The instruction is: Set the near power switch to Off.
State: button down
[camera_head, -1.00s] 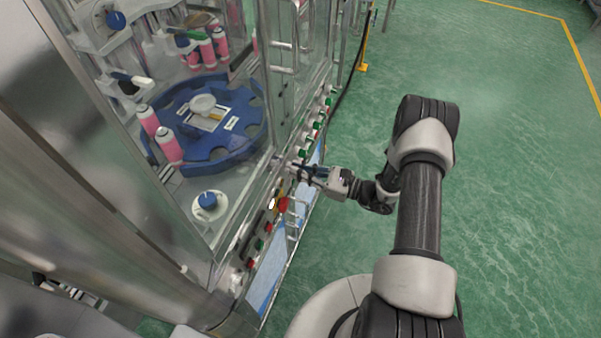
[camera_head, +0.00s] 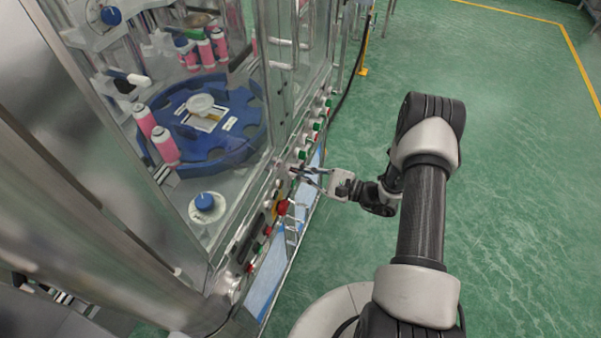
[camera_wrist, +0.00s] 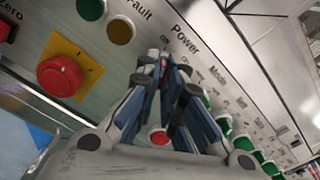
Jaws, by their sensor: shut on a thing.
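My gripper (camera_head: 295,172) reaches left to the machine's control panel. In the wrist view its fingertips (camera_wrist: 160,62) close in just beneath the printed word "Power" and are shut on the near power switch. The fingers cover nearly all of the switch, so I cannot tell which position it points to. The small "On" print shows just above the fingertips; no "Off" print can be read.
A red emergency button (camera_wrist: 60,77) on a yellow plate sits left of my gripper. Several green and red buttons (camera_wrist: 222,124) line the panel to the right. Glass walls enclose a blue turntable (camera_head: 225,148) with pink cans. Green floor (camera_head: 510,170) is clear.

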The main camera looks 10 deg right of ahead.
dwell(0.3)
jog(key=c, duration=1.7)
grip_release()
jog(key=v, duration=1.2)
